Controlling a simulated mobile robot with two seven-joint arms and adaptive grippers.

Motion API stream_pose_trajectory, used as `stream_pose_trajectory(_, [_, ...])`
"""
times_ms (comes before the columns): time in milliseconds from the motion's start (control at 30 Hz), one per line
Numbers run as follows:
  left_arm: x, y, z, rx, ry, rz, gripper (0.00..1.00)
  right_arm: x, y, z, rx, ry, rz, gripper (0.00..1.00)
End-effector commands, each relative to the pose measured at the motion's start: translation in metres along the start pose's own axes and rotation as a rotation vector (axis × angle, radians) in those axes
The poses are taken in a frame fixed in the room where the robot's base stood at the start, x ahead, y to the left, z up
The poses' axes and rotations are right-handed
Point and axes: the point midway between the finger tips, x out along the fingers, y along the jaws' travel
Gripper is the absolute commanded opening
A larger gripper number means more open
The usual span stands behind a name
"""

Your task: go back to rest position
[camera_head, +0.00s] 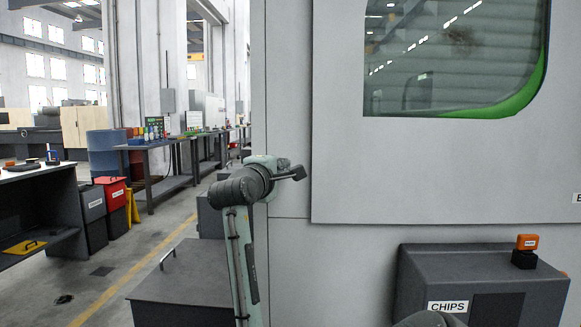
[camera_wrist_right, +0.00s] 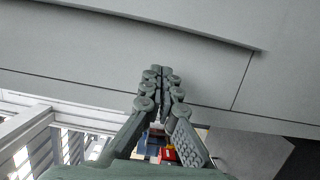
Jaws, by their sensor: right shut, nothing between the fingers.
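My right gripper (camera_head: 292,173) shows small in the head view, at the end of the raised arm in the middle, in front of the grey machine wall (camera_head: 285,240). In the right wrist view its fingers (camera_wrist_right: 161,72) are closed together with nothing between them. The wall (camera_wrist_right: 60,55) fills the upper part of that view, behind the fingertips. Whether they touch it cannot be told. My left gripper is not in view.
A dark box marked CHIPS (camera_head: 430,270) stands at the lower right, with an orange-topped button (camera_head: 527,242) on it. A grey lidded box (camera_head: 185,275) is left of my arm. Workbenches (camera_head: 150,147) and a red bin (camera_head: 112,196) stand further left. Open floor (camera_head: 125,255) lies between.

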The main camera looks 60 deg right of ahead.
Motion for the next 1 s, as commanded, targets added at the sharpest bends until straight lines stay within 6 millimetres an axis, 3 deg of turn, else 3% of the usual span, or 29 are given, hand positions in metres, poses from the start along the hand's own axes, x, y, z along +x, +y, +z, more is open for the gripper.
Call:
stream_pose_trajectory(100, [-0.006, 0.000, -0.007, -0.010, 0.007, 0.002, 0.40, -0.025, -0.001, -0.001, 0.001, 0.003, 0.000, 0.00])
stream_pose_trajectory(300, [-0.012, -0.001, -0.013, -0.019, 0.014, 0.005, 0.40, -0.048, 0.000, -0.001, 0.000, 0.002, 0.000, 0.00])
stream_pose_trajectory(633, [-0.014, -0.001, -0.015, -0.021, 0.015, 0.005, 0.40, -0.053, 0.000, -0.001, -0.001, 0.003, -0.001, 0.00])
stream_pose_trajectory(733, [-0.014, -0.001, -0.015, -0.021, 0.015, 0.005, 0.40, -0.054, -0.009, -0.013, -0.007, 0.029, -0.006, 0.00])
stream_pose_trajectory(867, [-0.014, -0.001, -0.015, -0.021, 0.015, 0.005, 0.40, -0.059, -0.049, -0.058, -0.015, 0.137, -0.036, 0.00])
stream_pose_trajectory(1000, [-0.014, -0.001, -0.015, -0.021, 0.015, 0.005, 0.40, -0.077, -0.131, -0.119, -0.010, 0.301, -0.134, 0.00])
